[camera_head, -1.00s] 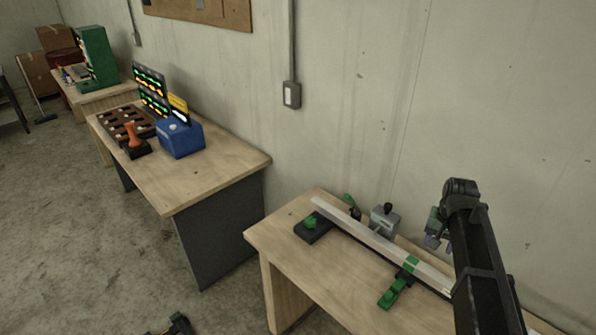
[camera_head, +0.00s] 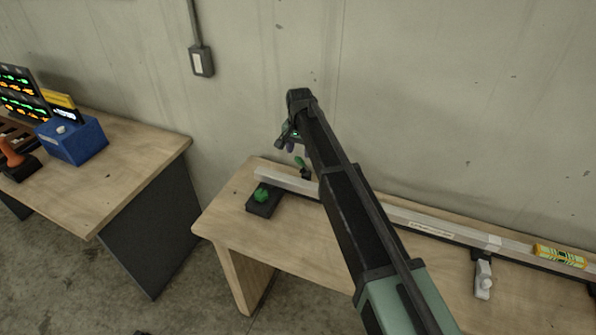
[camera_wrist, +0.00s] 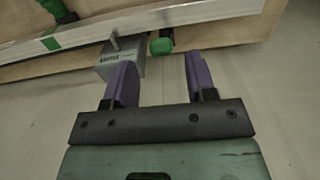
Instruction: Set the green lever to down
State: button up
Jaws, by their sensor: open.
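A green-tipped lever (camera_head: 299,163) on a dark mount stands behind the left end of a pale metal rail (camera_head: 286,181); it appears tilted upward. A green end, probably this lever's, shows in the wrist view (camera_wrist: 161,46), beyond my fingertips and roughly between them. My gripper (camera_wrist: 158,64) is open and empty, its two purple fingers apart. In the head view my gripper (camera_head: 291,147) hangs just above and left of the lever, apparently not touching it. My arm hides the middle of the rail.
A grey box (camera_wrist: 122,60) sits close beyond my left finger in the wrist view. A black block with a green knob (camera_head: 261,197) is at the bench's left end. A yellow level (camera_head: 559,256) lies at right. The wall stands close behind the bench (camera_head: 225,215).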

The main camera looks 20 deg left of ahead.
aim_at(299, 164)
notch_tip(299, 164, down, 7)
jog(key=b, duration=0.4)
jog(key=shift+a+r, duration=0.1)
jog(key=shift+r, duration=0.2)
jog(key=shift+r, duration=0.1)
jog(key=shift+c, duration=0.5)
grip_shut()
